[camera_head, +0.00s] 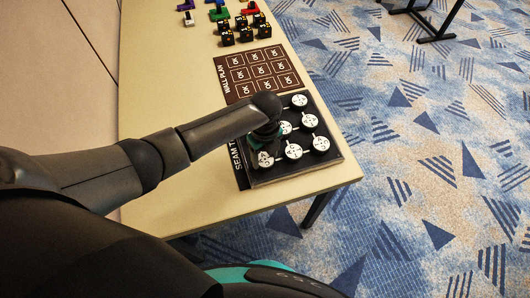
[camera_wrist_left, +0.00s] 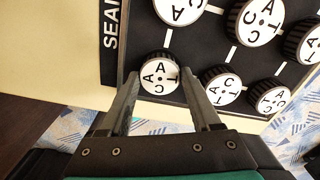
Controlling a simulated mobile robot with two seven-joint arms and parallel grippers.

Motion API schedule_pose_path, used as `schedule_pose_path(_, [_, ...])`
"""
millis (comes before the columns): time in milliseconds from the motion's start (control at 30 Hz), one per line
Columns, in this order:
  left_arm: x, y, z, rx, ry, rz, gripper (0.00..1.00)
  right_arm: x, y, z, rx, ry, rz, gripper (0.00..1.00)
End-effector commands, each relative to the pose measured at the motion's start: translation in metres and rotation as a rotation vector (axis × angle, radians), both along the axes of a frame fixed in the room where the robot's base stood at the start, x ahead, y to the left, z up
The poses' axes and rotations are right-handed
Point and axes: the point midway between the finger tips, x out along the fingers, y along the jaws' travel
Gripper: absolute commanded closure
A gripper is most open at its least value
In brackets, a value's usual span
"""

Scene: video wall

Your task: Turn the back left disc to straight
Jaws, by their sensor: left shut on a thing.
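The black board (camera_head: 262,181) with several round black knobs with white lettered faces lies at the table's near end. My left gripper (camera_head: 265,150) points down over its left side, and my arm hides part of the discs behind it. In the left wrist view the two fingers (camera_wrist_left: 160,88) close on both sides of a corner disc (camera_wrist_left: 160,76) beside the "SEAM" label (camera_wrist_left: 113,25). Its letters sit askew in the picture. In the head view this disc (camera_head: 265,159) is at the near left of the board. My right gripper is out of view.
Neighbouring discs (camera_wrist_left: 222,88) stand close to the right finger. A brown "WALL PLAN" sheet (camera_head: 220,68) lies behind the board. Black cubes (camera_head: 227,38) and coloured pieces (camera_head: 219,13) stand farther back. Bare table (camera_head: 170,100) is at the left; the table edge is close on the right.

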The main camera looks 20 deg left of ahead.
Motion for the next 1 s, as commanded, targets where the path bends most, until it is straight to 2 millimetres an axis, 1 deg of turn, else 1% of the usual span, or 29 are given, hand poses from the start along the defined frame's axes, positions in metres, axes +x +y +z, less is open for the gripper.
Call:
schedule_pose_path(33, [0.000,0.000,0.004,0.001,0.002,0.040,0.91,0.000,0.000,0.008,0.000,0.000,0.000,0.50])
schedule_pose_path(400, [0.000,0.000,0.004,0.001,0.002,0.385,0.91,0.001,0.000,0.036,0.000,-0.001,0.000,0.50])
schedule_pose_path(1000, [0.000,0.001,0.002,0.002,0.000,0.955,0.92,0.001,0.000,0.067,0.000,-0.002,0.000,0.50])
